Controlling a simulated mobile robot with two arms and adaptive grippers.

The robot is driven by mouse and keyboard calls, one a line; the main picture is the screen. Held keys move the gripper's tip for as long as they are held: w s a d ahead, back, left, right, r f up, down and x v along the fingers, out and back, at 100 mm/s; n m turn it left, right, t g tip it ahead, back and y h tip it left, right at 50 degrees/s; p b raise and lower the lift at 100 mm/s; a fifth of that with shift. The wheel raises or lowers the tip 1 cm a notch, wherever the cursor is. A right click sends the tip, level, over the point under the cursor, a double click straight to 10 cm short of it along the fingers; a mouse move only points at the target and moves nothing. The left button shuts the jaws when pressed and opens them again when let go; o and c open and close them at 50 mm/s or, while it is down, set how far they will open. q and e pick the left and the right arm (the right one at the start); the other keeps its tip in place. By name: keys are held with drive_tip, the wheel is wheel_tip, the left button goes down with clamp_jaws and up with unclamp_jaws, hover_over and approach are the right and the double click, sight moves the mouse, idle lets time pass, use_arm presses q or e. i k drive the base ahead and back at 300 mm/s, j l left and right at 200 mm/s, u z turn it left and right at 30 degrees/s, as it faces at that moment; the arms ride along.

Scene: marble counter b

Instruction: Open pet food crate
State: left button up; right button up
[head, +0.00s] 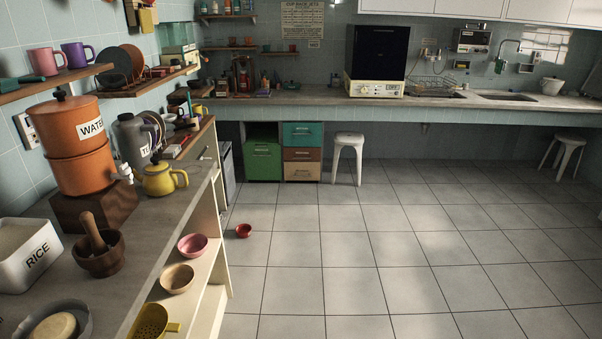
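I cannot pick out a crate marked as pet food in the head view. A green box-like unit (263,161) stands on the floor under the far counter, with a dark open space above it. Its label, if any, is too small to read. To its right is a drawer stack (302,134) with a teal top and brown and white lower fronts, all apparently shut. A small red bowl (243,230) sits on the tiled floor in front of them. Neither of my grippers is in view.
A near counter (150,228) runs along the left with a rice container (28,252), an orange water dispenser (77,145) and bowls on a lower shelf. White stools (348,152) stand by the far counter. The middle floor (400,240) is clear.

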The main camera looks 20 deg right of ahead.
sight(293, 171)
drive_tip(key=i+l+z, duration=0.2)
drive_tip(key=i+z, duration=0.2)
drive_tip(key=i, duration=0.2)
drive_tip(key=i+l+z, duration=0.1)
drive_tip(key=i+z, duration=0.3)
drive_tip(key=i, duration=2.8)
